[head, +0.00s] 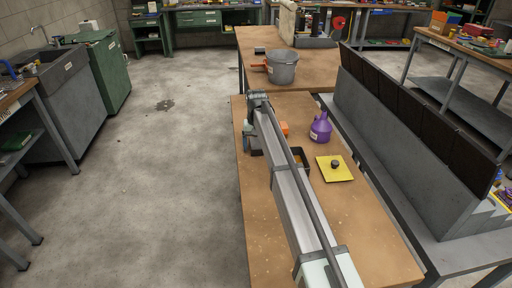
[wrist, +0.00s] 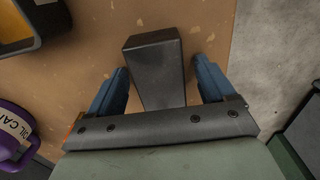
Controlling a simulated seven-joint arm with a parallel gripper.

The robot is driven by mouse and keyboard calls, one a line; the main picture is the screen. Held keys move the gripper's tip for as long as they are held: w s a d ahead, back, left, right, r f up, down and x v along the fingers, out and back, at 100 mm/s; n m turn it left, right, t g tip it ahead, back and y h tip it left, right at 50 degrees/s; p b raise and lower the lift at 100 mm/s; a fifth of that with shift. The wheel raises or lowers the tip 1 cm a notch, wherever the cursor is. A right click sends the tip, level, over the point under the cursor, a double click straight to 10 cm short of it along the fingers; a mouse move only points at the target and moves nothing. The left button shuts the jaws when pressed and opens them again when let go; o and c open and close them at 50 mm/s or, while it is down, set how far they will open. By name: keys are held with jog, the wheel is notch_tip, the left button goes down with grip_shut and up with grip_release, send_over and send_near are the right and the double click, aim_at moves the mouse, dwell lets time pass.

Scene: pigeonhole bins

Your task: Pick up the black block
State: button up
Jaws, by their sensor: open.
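The black block (wrist: 155,65) is a dark, oblong block on the wooden bench top. In the wrist view it lies lengthwise between the two blue fingers of my gripper (wrist: 160,63). The gripper is open, with a gap between the block and each finger; the block's near end is hidden by the gripper's dark crossbar. In the head view my gripper (head: 249,138) is at the bench's left edge, and my arm covers much of this area. A small dark patch beside it may be the block, but I cannot tell.
A dark bin with a yellow inside (wrist: 38,38) and a purple oil can (wrist: 12,135) are left in the wrist view. A yellow plate (head: 340,175) with a black knob lies right of my arm. A grey bucket (head: 283,72) stands farther back. The bench edge drops to floor close by.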

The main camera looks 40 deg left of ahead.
jog(key=shift+c, duration=0.5)
jog(key=c, duration=1.4)
jog(key=shift+r, duration=0.2)
